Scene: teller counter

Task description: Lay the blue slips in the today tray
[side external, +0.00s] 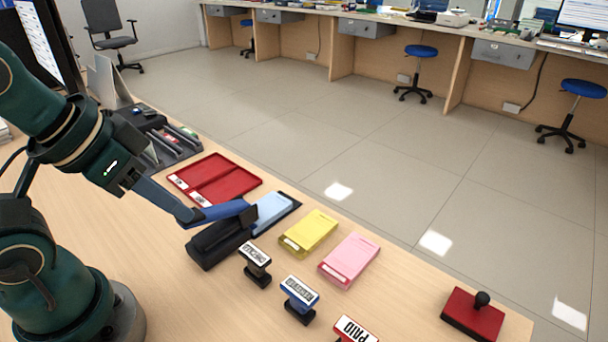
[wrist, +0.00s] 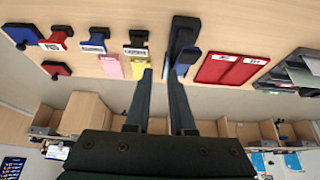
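The blue slips (side external: 270,208) lie in a stack on a dark backing on the counter, partly hidden by my gripper. They also show in the wrist view (wrist: 182,69), beside one fingertip. A red tray (side external: 232,188) with two compartments and small white labels lies left of them. It also shows in the wrist view (wrist: 208,70). I cannot read its labels, so I cannot tell which compartment is today's. Both compartments look empty. My gripper (wrist: 160,74) is open, its fingers apart with nothing seen between them. It is close to the slips, above a black desk device (side external: 218,242).
A yellow pad (side external: 308,232) and a pink pad (side external: 348,259) lie right of the slips. Stamps with black (side external: 256,263), blue (side external: 299,298) and red (side external: 352,331) bodies stand in front. A red block with a black knob (side external: 473,312) is far right. A dark organizer (side external: 165,140) stands behind.

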